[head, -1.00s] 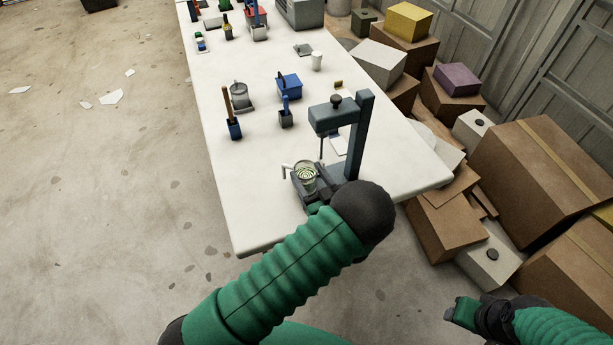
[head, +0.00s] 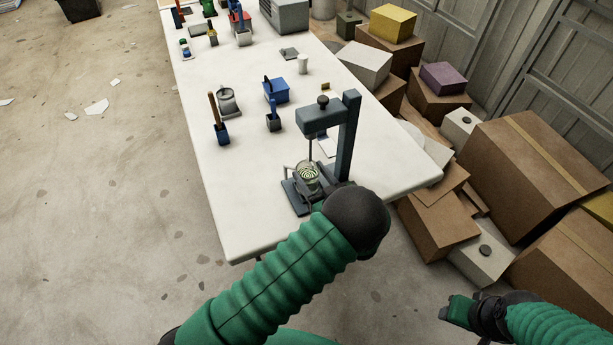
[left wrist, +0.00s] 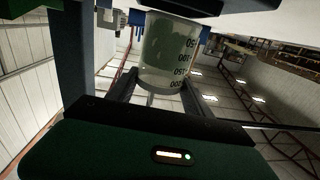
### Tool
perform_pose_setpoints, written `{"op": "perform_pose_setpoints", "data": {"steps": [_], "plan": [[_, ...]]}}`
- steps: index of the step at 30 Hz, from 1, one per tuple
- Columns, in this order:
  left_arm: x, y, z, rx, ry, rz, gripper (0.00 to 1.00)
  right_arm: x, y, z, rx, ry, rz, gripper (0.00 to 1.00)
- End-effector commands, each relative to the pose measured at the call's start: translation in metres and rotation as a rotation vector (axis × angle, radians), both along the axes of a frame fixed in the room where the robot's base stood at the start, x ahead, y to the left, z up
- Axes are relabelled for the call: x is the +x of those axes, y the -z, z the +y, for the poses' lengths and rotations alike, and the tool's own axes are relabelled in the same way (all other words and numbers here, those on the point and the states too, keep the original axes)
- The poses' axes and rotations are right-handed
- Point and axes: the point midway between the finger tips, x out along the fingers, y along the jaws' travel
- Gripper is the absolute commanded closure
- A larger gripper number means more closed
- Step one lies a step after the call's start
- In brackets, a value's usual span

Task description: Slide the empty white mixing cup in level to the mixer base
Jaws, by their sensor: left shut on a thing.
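The mixer (head: 345,140) stands at the near end of the white table, with a dark column, an overhanging head and a thin shaft. Its flat base (head: 296,200) shows partly below the cup. The mixing cup (head: 307,172) looks see-through, not plain white, with a pale green swirl inside; I cannot tell whether it is empty. The shaft reaches down at its mouth. In the left wrist view the cup (left wrist: 168,52) shows volume marks. My left gripper (left wrist: 158,85) is shut on it. My right gripper (head: 458,310) hangs off the table at lower right, its jaws unclear.
A white cup (head: 302,64), a blue box (head: 276,91), a grey pot (head: 228,101) and blue holders (head: 222,133) stand farther up the table. Cardboard boxes (head: 535,170) crowd the right side. The table's left near part is clear.

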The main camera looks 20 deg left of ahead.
Motion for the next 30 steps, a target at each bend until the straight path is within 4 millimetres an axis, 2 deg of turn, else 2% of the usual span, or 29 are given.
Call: {"op": "perform_pose_setpoints", "data": {"steps": [8,30], "plan": [[0.0062,-0.0007,-0.0072,-0.001,-0.001,-0.001,0.81,0.0,0.0032,0.0,0.0,0.0,0.0,0.55],[0.0061,0.0016,-0.0044,-0.001,0.0,-0.001,0.81,0.0,0.0038,0.0,0.0,0.0,0.0,0.55]]}}
